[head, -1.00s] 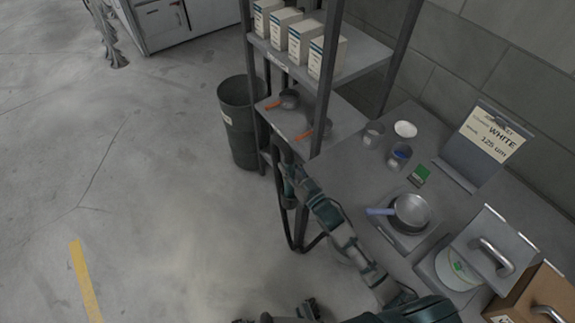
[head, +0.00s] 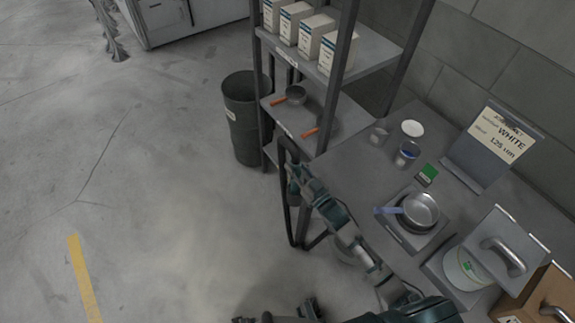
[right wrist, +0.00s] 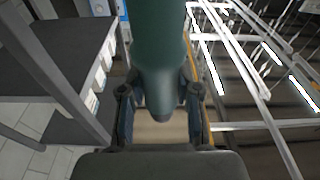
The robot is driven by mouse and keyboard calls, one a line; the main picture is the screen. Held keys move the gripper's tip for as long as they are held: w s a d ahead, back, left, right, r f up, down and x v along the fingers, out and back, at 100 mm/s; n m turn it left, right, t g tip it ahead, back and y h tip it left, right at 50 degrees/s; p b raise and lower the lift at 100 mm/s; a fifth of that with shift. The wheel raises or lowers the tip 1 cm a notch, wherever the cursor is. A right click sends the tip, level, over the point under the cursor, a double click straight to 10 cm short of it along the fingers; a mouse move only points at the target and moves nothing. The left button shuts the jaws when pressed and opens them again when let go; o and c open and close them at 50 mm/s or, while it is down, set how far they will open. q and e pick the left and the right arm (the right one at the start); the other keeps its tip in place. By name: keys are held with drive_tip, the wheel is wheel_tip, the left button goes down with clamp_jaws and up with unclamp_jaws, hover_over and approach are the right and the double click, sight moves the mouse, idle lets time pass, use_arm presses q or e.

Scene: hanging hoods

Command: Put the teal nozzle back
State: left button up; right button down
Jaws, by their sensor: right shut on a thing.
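The teal nozzle (right wrist: 158,45) is a thick, smooth cylinder with a rounded, narrower end in the right wrist view. My right gripper (right wrist: 160,110) is shut on it, one finger on each side. In the head view my right gripper (head: 296,180) is beside the front post of the shelf rack, at the left end of the bench. A black hose (head: 287,220) hangs in a loop there. The nozzle is small and hard to tell from my teal arm in that view. Dark parts at the bottom edge may be my left gripper; its state is unclear.
The shelf rack (head: 345,75) holds white boxes and orange-handled pans; a grey bin (head: 243,120) stands to its left.

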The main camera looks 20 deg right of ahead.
drive_tip(key=shift+s+a+f+m, duration=0.1)
drive_tip(key=shift+a+f+m, duration=0.1)
drive_tip(key=shift+f, duration=0.25)
drive_tip(key=shift+s+a+f+m, duration=0.1)
drive_tip(key=shift+a+f, duration=0.1)
drive_tip(key=shift+f, duration=0.2)
drive_tip(key=c, duration=0.7)
unclamp_jaws()
drive_tip(key=shift+c, duration=0.2)
drive_tip(key=shift+s+f, duration=0.1)
drive_tip(key=v, duration=0.2)
drive_tip(key=d+v, duration=0.1)
drive_tip(key=v, duration=0.2)
drive_tip(key=shift+d, duration=0.15)
drive_tip(key=shift+s+d+r+p, duration=0.15)
drive_tip(key=shift+s+r, duration=0.25)
drive_tip(key=shift+s, duration=0.2)
drive_tip(key=shift+s+d+r+p, duration=0.15)
drive_tip(key=shift+s+r, duration=0.2)
drive_tip(key=shift+s, duration=0.25)
